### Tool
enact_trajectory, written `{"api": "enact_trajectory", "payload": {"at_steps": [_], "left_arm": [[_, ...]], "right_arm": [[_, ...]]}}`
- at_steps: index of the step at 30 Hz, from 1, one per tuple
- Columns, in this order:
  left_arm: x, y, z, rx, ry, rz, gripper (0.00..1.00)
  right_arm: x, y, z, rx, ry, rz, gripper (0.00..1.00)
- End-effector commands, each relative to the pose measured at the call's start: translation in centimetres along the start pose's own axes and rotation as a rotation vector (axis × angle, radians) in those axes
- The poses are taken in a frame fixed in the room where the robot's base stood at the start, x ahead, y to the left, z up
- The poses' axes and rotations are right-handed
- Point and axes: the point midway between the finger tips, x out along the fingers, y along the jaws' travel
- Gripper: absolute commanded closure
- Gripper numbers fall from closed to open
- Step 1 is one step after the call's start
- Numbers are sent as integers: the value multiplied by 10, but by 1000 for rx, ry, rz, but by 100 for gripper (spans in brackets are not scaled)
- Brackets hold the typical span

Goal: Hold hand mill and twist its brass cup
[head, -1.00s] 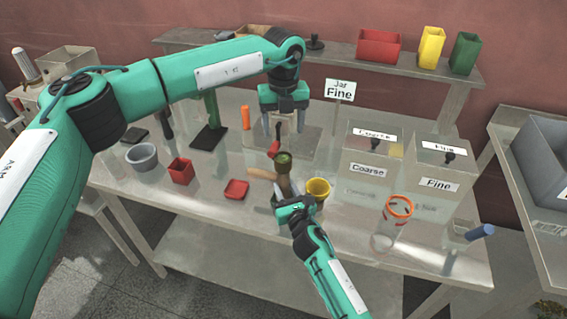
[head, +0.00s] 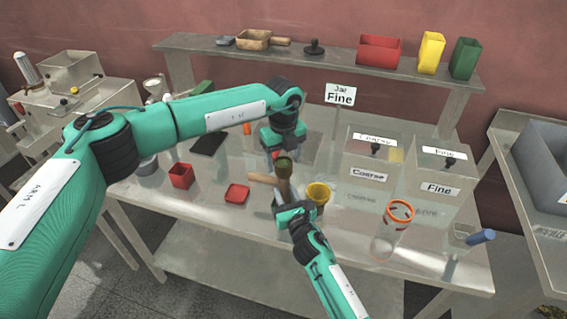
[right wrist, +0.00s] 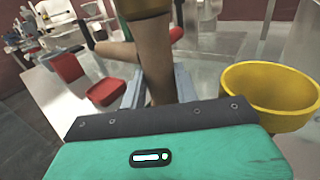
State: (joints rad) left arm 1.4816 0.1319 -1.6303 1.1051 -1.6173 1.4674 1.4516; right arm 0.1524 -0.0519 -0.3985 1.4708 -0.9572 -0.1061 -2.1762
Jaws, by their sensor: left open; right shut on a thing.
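The hand mill (head: 284,186) is a brown upright body with a dark olive-brass cup (head: 284,162) on top. My right gripper (head: 284,202) is shut on its lower body. In the right wrist view the mill's brown body (right wrist: 153,65) stands between the fingers, with the cup's lower edge (right wrist: 143,9) at the top of the picture. A wooden handle (head: 262,178) sticks out to the left, and a red part shows near the cup. My left gripper (head: 281,150) is open just above and behind the cup. Its fingertips are mostly hidden, so contact cannot be told.
A yellow cup (head: 319,194) stands close right of the mill. A red box (head: 181,176) and a red tray (head: 237,194) lie to the left. The Coarse bin (head: 369,174), Fine bin (head: 438,188) and an orange-rimmed clear jar (head: 390,236) stand to the right.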

Motion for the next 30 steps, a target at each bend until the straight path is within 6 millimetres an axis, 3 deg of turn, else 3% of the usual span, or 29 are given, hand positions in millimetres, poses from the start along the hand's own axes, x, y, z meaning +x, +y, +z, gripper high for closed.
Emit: {"api": "enact_trajectory", "payload": {"at_steps": [6, 14, 15, 22, 30], "left_arm": [[17, 0, 0, 2, -1, 0, 34], [19, 0, 0, 2, -1, 0, 34], [19, 0, 0, 2, -1, 0, 36], [19, 0, 0, 2, -1, 0, 79], [18, 0, 0, 25, 0, 0, 79]], "right_arm": [[0, 0, -1, 0, 1, -1, 100], [0, 0, -1, 0, 1, -1, 100], [0, 0, -1, 0, 1, -1, 100], [0, 0, -1, 0, 1, -1, 100], [0, 0, -1, 0, 1, -1, 100]]}}
